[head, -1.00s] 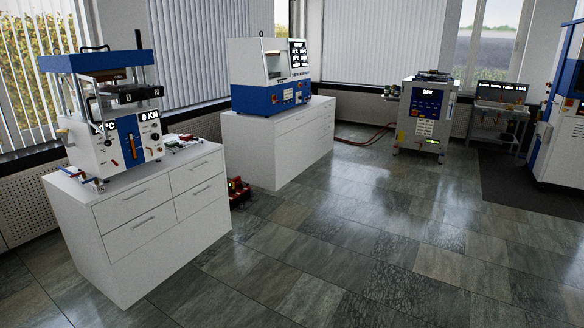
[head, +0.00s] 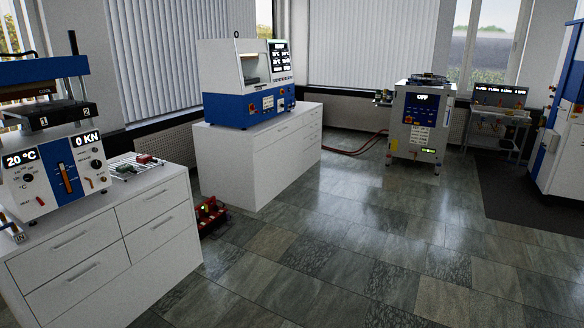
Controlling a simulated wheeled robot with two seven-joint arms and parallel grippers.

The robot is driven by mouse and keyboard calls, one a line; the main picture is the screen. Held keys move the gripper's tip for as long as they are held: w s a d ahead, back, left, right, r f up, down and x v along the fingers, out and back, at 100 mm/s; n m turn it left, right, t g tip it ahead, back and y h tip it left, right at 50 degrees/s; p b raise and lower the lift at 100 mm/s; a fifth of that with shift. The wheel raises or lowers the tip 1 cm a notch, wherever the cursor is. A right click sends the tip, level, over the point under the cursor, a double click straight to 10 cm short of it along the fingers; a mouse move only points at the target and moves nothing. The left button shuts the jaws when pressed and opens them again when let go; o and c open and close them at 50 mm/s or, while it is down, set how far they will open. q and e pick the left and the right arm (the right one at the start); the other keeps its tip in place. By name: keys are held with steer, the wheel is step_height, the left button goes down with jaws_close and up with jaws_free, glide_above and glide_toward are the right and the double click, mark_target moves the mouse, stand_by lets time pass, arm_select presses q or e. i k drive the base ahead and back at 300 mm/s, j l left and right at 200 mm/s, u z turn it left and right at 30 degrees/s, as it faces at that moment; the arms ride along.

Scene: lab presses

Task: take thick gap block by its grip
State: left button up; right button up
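I cannot pick out the thick gap block for certain. Several small items, green and red, lie on a small rack (head: 137,165) on top of the near white cabinet, right of the press; they are too small to tell apart. The near press (head: 55,140) is blue and white, shows 20 °C and 0 KN, and is cut by the left edge. Neither of my grippers is in view.
The near white cabinet (head: 110,245) stands at the left. A second cabinet (head: 255,165) bears a blue and white machine (head: 248,90). A red device (head: 210,213) sits on the floor between them. A grey unit (head: 422,120) stands farther back. The tiled floor (head: 330,250) is open.

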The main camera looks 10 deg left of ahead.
mark_target(144, 159)
steer(key=i+j+u, duration=0.15)
steer(key=i+u, duration=0.25)
steer(key=i, duration=0.55)
steer(key=i+l+u, duration=0.15)
steer(key=i+u, duration=0.25)
steer(key=i, duration=0.55)
steer(key=i+u, duration=0.15)
steer(key=i, duration=0.4)
steer(key=i+u, duration=0.1)
steer(key=i, duration=0.45)
steer(key=i+u, duration=0.15)
steer(key=i, duration=0.45)
steer(key=i+l+u, duration=0.1)
steer(key=i, duration=0.4)
steer(key=i+l+u, duration=0.15)
steer(key=i, duration=0.4)
steer(key=i+l, duration=0.1)
steer(key=i, duration=0.5)
steer(key=j+u, duration=0.05)
